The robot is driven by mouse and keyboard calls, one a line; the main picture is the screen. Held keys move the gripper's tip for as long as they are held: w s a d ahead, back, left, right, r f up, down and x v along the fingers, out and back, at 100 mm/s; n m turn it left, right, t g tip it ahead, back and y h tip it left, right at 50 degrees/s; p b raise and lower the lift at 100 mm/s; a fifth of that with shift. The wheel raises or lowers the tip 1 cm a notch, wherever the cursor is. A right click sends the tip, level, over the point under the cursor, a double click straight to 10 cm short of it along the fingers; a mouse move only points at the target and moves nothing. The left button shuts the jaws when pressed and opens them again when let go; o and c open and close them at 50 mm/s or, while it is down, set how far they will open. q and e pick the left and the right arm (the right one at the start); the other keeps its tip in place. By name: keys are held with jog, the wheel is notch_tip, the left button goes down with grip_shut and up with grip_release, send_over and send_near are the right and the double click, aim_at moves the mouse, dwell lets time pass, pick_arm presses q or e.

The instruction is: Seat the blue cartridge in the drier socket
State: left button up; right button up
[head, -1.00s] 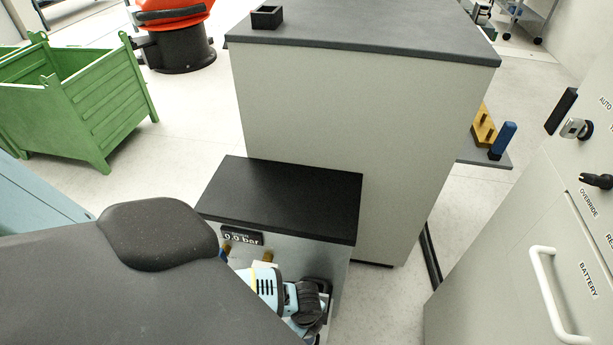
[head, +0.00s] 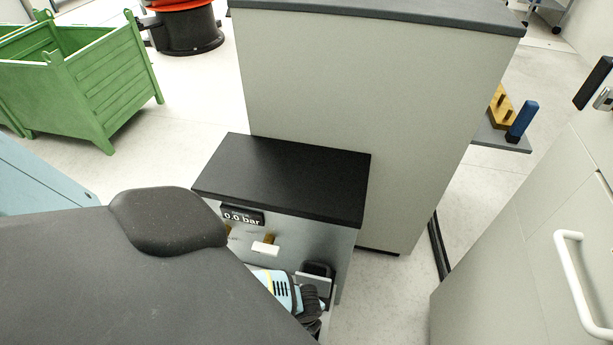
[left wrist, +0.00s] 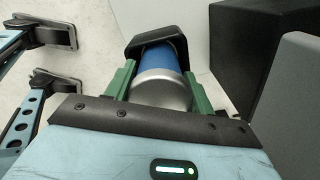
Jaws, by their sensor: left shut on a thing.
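In the left wrist view, my left gripper (left wrist: 158,84) has green fingers shut on the blue cartridge (left wrist: 158,60), a cylinder with a silver near end. A black angular collar (left wrist: 180,34) shows at the cartridge's far end; I cannot tell how deep the cartridge sits in it. In the head view, my light-blue wrist (head: 283,290) is low, beside the front of the small black-topped cabinet (head: 285,178). A black bracket (head: 318,268) is on that front, beside the wrist. The cartridge and fingertips are hidden there. My right gripper is not in view.
The cabinet front has a "0.0 bar" display (head: 242,217), a white tag (head: 265,249) and brass fittings. A tall grey cabinet (head: 360,110) stands behind. A grey cabinet with a white handle (head: 583,280) is at right. A green crate (head: 110,80) stands far left on open floor.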

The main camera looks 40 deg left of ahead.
pick_arm(q)
jog(key=shift+w, duration=0.1)
jog(key=shift+f, duration=0.1)
jog(key=o, duration=1.3)
jog(key=shift+c, duration=0.2)
notch_tip(320, 180, up, 11)
jog(key=p, duration=0.5)
jog(key=shift+r, duration=0.65)
